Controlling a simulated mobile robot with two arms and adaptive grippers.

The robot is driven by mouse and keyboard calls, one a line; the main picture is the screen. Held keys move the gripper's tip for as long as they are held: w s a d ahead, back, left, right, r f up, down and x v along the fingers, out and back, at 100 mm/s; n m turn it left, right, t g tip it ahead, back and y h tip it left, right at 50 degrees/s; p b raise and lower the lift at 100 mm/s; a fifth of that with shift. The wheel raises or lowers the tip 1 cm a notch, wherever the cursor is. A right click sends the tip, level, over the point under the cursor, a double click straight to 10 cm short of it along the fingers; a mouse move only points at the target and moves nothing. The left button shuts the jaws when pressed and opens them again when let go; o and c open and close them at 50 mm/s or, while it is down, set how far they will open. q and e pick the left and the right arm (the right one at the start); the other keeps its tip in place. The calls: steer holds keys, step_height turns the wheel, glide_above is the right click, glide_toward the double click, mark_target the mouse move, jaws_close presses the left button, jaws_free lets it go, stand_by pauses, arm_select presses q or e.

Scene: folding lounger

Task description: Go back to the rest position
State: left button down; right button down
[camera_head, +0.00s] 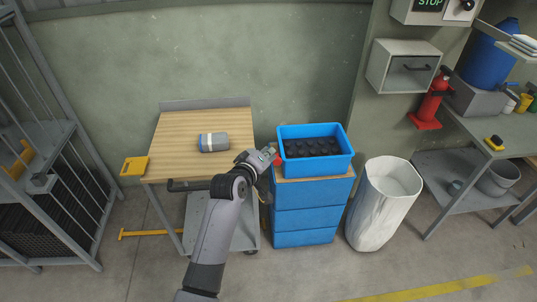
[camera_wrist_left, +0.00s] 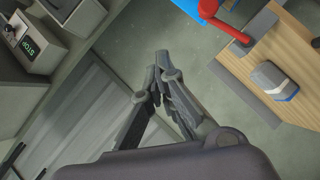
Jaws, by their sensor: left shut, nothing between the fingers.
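My left gripper (camera_head: 268,156) is at the end of my arm, which rises from the lower middle of the head view. It appears between the wooden-topped table and the blue crate, beside the crate's left wall. In the left wrist view its fingers (camera_wrist_left: 162,70) are drawn together with nothing between them. My right gripper is in neither view.
A wooden-topped table (camera_head: 170,165) bears a grey and blue packet (camera_head: 214,142). A blue crate (camera_head: 318,166) with dark round items sits on a blue drawer cabinet (camera_head: 305,217). A white bin (camera_head: 383,205) stands to the right. Floor is clear in front.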

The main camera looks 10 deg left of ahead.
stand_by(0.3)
arm_select(q)
steer(key=shift+f, duration=0.1)
steer(key=s+a+f+m+g+y+b, duration=0.15)
steer(key=s+f, duration=0.45)
steer(key=f, duration=0.6)
steer(key=s+a+f+m+g+b, duration=0.15)
steer(key=s+f, duration=0.45)
steer(key=f, duration=0.6)
steer(key=s+a+f+m+g+y, duration=0.1)
steer(key=s+f+m+g, duration=0.15)
steer(key=s+f, duration=0.7)
steer(key=s+a+f+m+g+b, duration=0.1)
steer(key=s+a+f+g, duration=0.1)
steer(key=s+f, duration=0.6)
steer(key=s+a+f+m+g+y+b, duration=0.1)
steer(key=s+a+f, duration=0.4)
steer(key=s, duration=1.1)
steer(key=s+a+f+m+g, duration=0.3)
steer(key=s+a+f, duration=0.1)
steer(key=s+f, duration=0.7)
steer(key=shift+s+f+g+b, duration=0.3)
steer(key=shift+s+g+b, duration=0.1)
steer(key=shift+s, duration=0.5)
steer(key=shift+a+y, duration=0.1)
steer(key=shift+y, duration=0.15)
